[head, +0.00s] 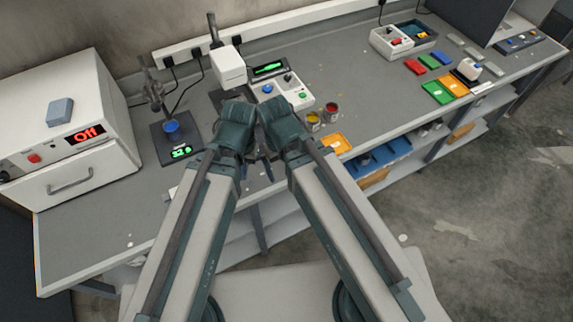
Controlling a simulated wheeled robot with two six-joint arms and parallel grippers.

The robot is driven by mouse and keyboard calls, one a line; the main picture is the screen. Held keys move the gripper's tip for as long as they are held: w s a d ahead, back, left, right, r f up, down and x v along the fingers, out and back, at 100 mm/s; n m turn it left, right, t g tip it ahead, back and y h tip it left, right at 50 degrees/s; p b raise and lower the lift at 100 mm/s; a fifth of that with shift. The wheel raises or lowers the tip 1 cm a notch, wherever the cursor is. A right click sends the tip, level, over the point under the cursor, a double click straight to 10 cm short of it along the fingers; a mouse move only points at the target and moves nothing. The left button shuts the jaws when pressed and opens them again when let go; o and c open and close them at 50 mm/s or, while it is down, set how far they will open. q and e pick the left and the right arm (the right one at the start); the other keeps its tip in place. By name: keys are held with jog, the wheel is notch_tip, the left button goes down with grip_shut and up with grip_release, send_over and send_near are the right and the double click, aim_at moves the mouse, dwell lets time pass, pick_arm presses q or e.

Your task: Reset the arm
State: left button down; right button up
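My two arms reach forward from the bottom of the head view and fold so that their wrists meet near the middle, over the bench's front edge. My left gripper (248,156) shows only in a small dark part below the wrists. My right gripper is mostly hidden behind its own arm links. I cannot tell whether either is open or shut, and I see nothing held.
The grey bench (365,98) carries an oven (70,125), a scale (178,142) with a blue cup, a control box (283,92), small paint pots (331,110), and coloured cards (438,92) at right. Bare bench lies between the pots and cards.

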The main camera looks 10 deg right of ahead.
notch_tip(320, 180, down, 6)
jog(key=b, duration=0.6)
dwell(0.9)
